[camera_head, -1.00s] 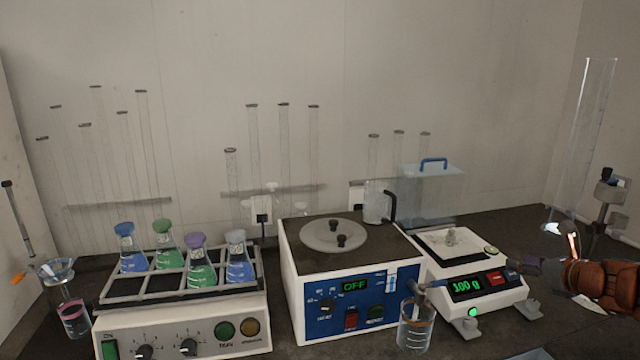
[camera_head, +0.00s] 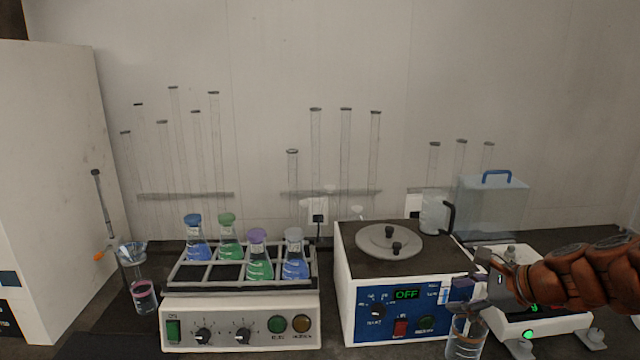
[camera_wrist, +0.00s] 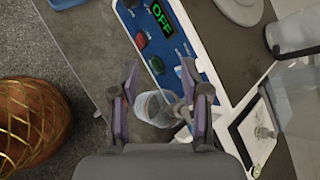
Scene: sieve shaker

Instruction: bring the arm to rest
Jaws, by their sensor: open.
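My gripper (camera_head: 474,288) is at the lower right of the head view, in front of the white machine's right edge, and it is empty. In the wrist view its two fingers (camera_wrist: 163,88) stand apart. A glass beaker (camera_head: 464,338) stands just below the gripper, and it also shows between the fingers in the wrist view (camera_wrist: 152,106). I cannot tell how far below the fingers it is. The white machine (camera_head: 347,285) has a blue panel reading OFF and a round grey lid on top.
A balance (camera_head: 562,326) is right of the machine, partly hidden by my arm. A clear box (camera_head: 490,212) with a blue handle stands behind. At left, a shaker (camera_head: 178,333) holds several stoppered flasks. A funnel in a glass vessel (camera_head: 143,297) stands further left.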

